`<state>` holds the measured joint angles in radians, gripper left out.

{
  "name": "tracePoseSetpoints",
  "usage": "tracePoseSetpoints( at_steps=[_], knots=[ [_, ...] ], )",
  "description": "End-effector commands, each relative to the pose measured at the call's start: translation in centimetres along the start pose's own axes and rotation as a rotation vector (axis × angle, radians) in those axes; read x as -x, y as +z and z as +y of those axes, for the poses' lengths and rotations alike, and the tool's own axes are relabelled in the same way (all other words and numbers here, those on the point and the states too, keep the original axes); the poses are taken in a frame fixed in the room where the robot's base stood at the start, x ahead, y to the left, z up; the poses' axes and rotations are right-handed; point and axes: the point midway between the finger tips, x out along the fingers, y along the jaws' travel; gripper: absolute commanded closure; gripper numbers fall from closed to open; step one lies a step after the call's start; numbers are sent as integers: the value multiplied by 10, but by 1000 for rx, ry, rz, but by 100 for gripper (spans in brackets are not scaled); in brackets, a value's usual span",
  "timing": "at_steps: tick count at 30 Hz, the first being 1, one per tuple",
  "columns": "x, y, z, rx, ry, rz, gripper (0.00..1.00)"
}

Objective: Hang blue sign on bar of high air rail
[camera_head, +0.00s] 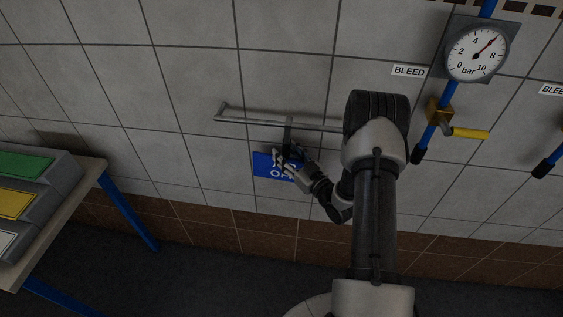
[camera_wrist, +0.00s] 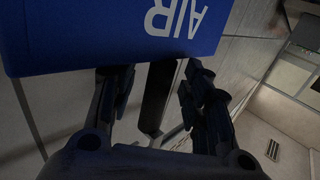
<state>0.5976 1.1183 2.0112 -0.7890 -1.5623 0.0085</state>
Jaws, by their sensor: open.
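The blue sign (camera_head: 264,163) with white lettering is against the tiled wall, just under a grey wall rail bar (camera_head: 250,121). A dark hanger (camera_head: 288,130) rises from the sign to the bar and seems to meet it; whether it is hooked over is too small to tell. My gripper (camera_head: 287,160) is in front of the sign and covers part of its text. In the wrist view the sign (camera_wrist: 110,35) fills the top, reading "AIR". My open fingers lie on both sides of the dark hanger strip (camera_wrist: 157,95), with gaps visible.
A gauge (camera_head: 476,52) and a valve with a yellow handle (camera_head: 470,133) are on the wall at right, near a "BLEED" label (camera_head: 409,71). A table (camera_head: 85,190) with green, yellow and white-topped grey bins stands at left. The floor between is clear.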

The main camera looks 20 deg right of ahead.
Motion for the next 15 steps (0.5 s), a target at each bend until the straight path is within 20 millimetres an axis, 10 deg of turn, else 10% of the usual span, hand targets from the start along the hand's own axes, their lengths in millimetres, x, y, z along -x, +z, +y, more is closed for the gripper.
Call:
tracePoseSetpoints(
  at_steps=[15],
  knots=[
    [0, 0, 0, 0, 0, 0, 80]
  ],
)
